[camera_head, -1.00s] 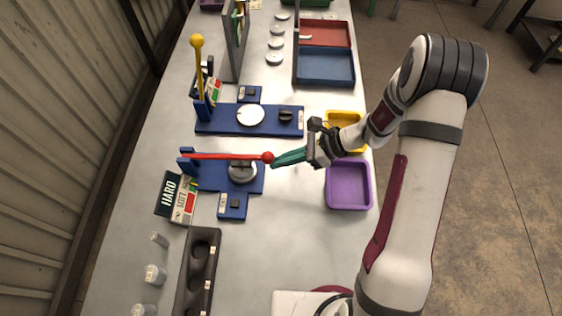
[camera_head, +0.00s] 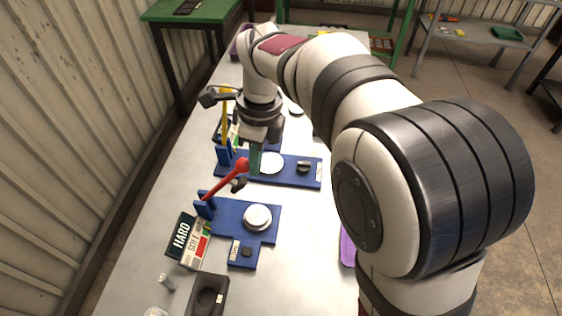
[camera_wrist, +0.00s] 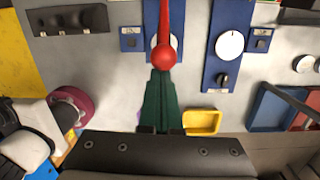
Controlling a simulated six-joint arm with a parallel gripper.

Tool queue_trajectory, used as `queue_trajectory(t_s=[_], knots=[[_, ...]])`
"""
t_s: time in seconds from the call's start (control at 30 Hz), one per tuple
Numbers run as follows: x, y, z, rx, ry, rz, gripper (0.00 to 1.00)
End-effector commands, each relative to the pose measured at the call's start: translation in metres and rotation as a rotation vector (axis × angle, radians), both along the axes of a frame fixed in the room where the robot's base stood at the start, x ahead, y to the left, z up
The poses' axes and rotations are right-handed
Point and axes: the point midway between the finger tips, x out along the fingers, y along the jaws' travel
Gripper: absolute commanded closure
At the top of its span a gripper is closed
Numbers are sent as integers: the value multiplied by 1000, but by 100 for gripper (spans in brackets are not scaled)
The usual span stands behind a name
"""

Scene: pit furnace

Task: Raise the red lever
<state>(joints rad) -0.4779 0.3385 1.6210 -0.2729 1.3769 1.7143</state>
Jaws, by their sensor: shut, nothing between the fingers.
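The red lever (camera_head: 228,179) is hinged at a blue bracket (camera_head: 204,205) on the near blue base (camera_head: 232,215). It slants up from the bracket, and its red ball knob (camera_head: 243,165) is at the raised end. My gripper (camera_head: 254,158), with green fingers, is shut and empty and points down right beside the knob. In the wrist view the fingertips (camera_wrist: 163,78) lie just below the red knob (camera_wrist: 164,56); I cannot tell whether they touch it. The lever arm (camera_wrist: 164,20) runs up out of that view.
A yellow lever (camera_head: 225,125) stands upright on the farther blue base (camera_head: 300,182), partly behind my arm. A black holder (camera_head: 207,298) lies in front. A yellow bin (camera_wrist: 202,122) shows in the wrist view.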

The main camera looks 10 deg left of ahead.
Motion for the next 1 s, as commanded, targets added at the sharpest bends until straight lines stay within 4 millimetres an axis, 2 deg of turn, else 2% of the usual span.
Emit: queue_trajectory(t_s=[0.1,0.5,0.8,1.0], knots=[[0,21,13,-89,0,4,100],[0,75,39,-84,4,0,100],[0,96,45,-80,2,2,100],[0,101,46,-76,-1,6,100]])
